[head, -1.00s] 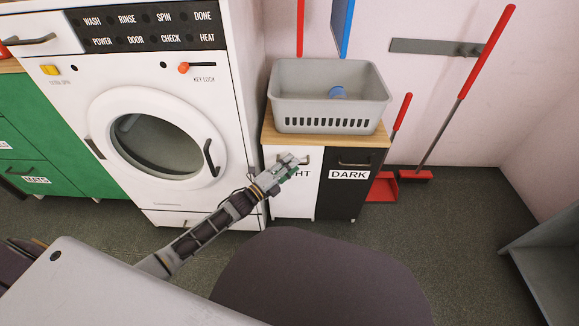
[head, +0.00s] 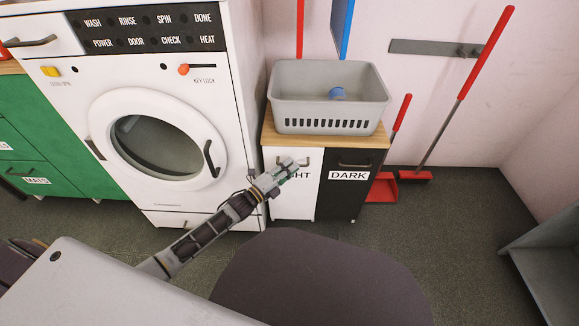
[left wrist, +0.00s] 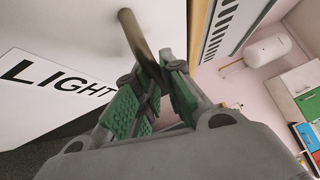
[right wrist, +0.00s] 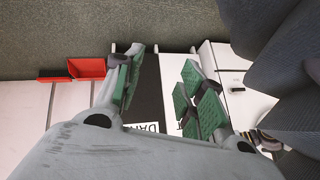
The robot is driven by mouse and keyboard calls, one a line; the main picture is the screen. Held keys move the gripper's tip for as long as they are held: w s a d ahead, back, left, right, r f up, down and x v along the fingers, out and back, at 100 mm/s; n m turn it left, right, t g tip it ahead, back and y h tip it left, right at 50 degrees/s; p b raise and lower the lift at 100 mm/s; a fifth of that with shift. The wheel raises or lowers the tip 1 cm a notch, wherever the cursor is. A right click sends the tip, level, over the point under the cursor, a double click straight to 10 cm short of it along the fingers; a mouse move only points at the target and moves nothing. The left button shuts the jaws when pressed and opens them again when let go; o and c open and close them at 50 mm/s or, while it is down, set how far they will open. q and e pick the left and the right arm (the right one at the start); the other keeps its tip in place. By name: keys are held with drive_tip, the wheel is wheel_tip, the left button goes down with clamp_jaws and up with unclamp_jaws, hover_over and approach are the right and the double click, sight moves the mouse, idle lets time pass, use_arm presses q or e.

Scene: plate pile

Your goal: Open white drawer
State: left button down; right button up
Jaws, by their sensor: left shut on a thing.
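The white drawer (head: 293,200), marked LIGHT, is the left front of the small wood-topped cabinet. It looks closed. My left gripper (head: 297,167) is at its handle and covers part of the label. In the left wrist view the fingers (left wrist: 163,78) are shut on the bar handle (left wrist: 134,36), with the white front (left wrist: 60,35) and its LIGHT label (left wrist: 58,82) beside them. My right gripper (right wrist: 160,72) is open and empty in the right wrist view, and is outside the head view.
A grey basket (head: 330,98) stands on the cabinet top. The black DARK front (head: 342,200) adjoins on the right. The white washing machine (head: 190,60) stands close on the left. A red dustpan (head: 383,188) and broom (head: 416,176) are at the right.

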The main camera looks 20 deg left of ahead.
use_arm(q)
drive_tip(key=s+d+p, duration=0.3)
drive_tip(key=s+p, duration=0.3)
drive_tip(key=s, duration=0.6)
drive_tip(key=s+d+p, duration=0.4)
drive_tip(key=s+p, duration=0.2)
drive_tip(key=s, duration=0.7)
use_arm(e)
drive_tip(key=s+d+r+g+h, duration=0.1)
drive_tip(key=d+r, duration=0.1)
drive_tip(key=r, duration=0.4)
drive_tip(key=d+r+n+g+h, duration=0.1)
drive_tip(key=d+r+g, duration=0.1)
drive_tip(key=r, duration=0.5)
drive_tip(key=shift+s+d+r+g+h, duration=0.15)
drive_tip(key=shift+s+d+g+h, duration=0.2)
drive_tip(key=shift+d+h, duration=0.1)
use_arm(q)
drive_tip(key=shift+d, duration=0.1)
drive_tip(key=c, duration=1.5)
unclamp_jaws()
use_arm(e)
drive_tip(key=shift+r, duration=0.1)
